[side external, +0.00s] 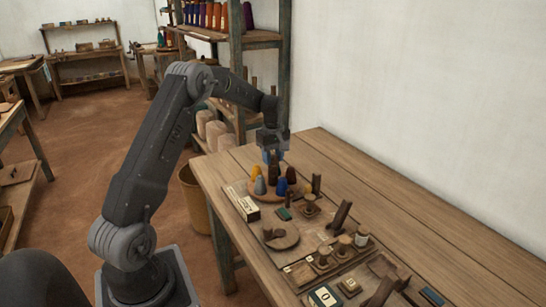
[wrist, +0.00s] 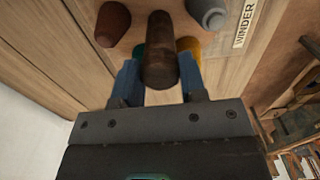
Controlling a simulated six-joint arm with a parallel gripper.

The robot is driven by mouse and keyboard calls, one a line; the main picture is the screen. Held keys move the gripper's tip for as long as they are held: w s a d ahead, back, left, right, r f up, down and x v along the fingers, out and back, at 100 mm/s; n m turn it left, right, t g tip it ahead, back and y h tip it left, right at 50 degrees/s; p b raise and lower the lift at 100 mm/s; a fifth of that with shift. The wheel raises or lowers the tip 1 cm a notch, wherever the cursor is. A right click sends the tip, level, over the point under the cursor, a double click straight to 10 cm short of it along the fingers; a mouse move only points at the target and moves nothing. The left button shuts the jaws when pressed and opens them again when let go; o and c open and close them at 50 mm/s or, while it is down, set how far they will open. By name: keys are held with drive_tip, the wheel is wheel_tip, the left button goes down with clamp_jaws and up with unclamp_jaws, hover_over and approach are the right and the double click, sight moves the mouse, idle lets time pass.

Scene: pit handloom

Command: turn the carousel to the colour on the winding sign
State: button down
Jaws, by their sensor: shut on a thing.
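The carousel (side external: 268,199) is a round wooden disc on the workbench, bearing several coloured cones. A grey-blue cone (side external: 260,186), a yellow cone (side external: 257,173), a dark blue cone (side external: 282,187) and a dark red cone (side external: 291,174) show in the side view. My gripper (side external: 271,157) is above the carousel, pointing down. In the wrist view its blue fingers (wrist: 159,76) are shut on an upright brown wooden post (wrist: 160,62). Parts of a green cone (wrist: 138,52) and a yellow cone (wrist: 187,46) show behind the post. I cannot make out the winding sign's colour.
A label reading WINDER (wrist: 245,22) lies beside the carousel. A round wooden piece (side external: 281,238), small pegs and spools (side external: 343,243) and a dark sign (side external: 324,297) stand along the bench. A shelf of cones (side external: 215,15) is behind.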

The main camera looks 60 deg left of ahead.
drive_tip(key=c, duration=0.7)
unclamp_jaws()
wheel_tip(320, 180, up, 14)
drive_tip(key=shift+f, duration=0.1)
idle(0.4)
